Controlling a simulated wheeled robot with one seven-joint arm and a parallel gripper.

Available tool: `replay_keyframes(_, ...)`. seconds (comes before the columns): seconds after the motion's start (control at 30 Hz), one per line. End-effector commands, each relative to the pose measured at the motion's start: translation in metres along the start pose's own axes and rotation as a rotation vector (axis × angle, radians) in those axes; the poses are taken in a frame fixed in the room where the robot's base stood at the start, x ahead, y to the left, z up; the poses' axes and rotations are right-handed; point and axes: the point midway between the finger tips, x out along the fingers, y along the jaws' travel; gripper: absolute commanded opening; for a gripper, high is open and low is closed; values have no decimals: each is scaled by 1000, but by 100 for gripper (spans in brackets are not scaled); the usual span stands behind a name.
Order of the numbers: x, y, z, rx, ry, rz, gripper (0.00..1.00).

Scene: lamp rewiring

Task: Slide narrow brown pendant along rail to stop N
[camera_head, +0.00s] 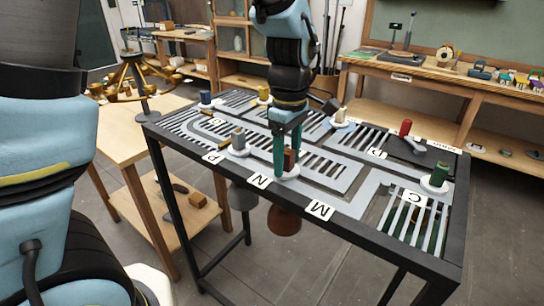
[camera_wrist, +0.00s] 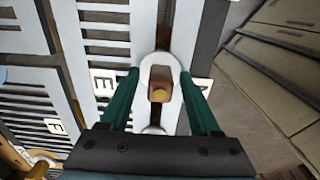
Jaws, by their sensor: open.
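The brown pendant shows as a brown upright block (camera_head: 291,160) on a white round base, in a slot of the rail table (camera_head: 375,232). A brown shade (camera_head: 284,222) hangs below the table edge under it. The block sits between the N label (camera_head: 259,181) and the M label (camera_head: 320,210). My gripper (camera_head: 286,158) is open and lowered over the block. In the wrist view the green fingers of my gripper (camera_wrist: 159,82) stand on either side of the block (camera_wrist: 160,93), with gaps visible; contact cannot be told.
A grey peg (camera_head: 238,138) with a grey shade (camera_head: 243,196) below stands left, near label P (camera_head: 213,157). A green peg (camera_head: 439,174) is right, near label C (camera_head: 414,198). A red peg (camera_head: 405,128) and yellow peg (camera_head: 263,93) stand farther back.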

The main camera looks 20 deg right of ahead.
Motion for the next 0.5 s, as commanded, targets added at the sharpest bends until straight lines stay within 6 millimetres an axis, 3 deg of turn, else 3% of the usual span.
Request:
replay_keyframes(0.3, -1, 0, 1, 1, -1, -2, 67)
replay_keyframes(0.5, -28, 1, 0, 2, 0, 6, 67)
